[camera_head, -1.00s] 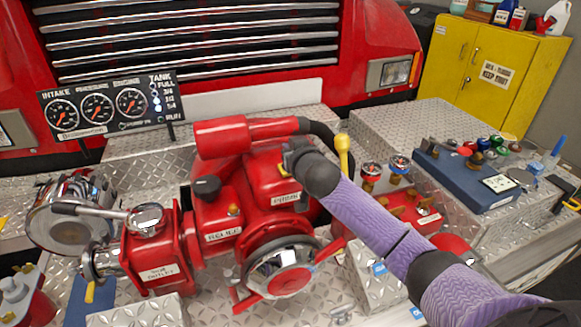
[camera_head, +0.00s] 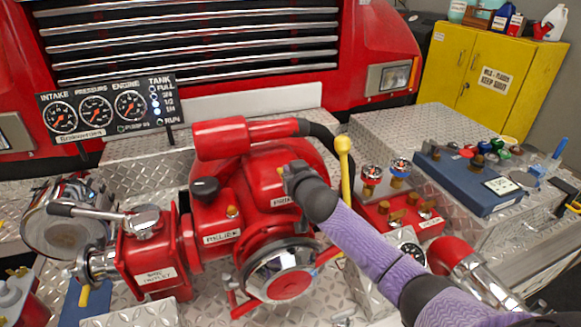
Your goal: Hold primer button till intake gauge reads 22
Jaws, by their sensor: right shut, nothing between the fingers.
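The intake gauge (camera_head: 60,117) is the left dial on the black panel; its needle is too small to read exactly. The red pump (camera_head: 222,208) stands in the middle with a partly covered label starting "PRI" (camera_head: 283,202). My right gripper (camera_head: 288,180) is shut and empty, its tip at the red housing just above that label. The primer button is not visible; the gripper hides that spot, and I cannot tell whether the tip touches or presses it. My left gripper is not in view.
A black relief knob (camera_head: 206,188) and a yellow-topped lever (camera_head: 343,155) flank the primer spot. A chrome cap (camera_head: 280,268) sits below it. A blue case (camera_head: 470,180) lies on the diamond-plate deck at right. A yellow cabinet (camera_head: 480,75) stands behind.

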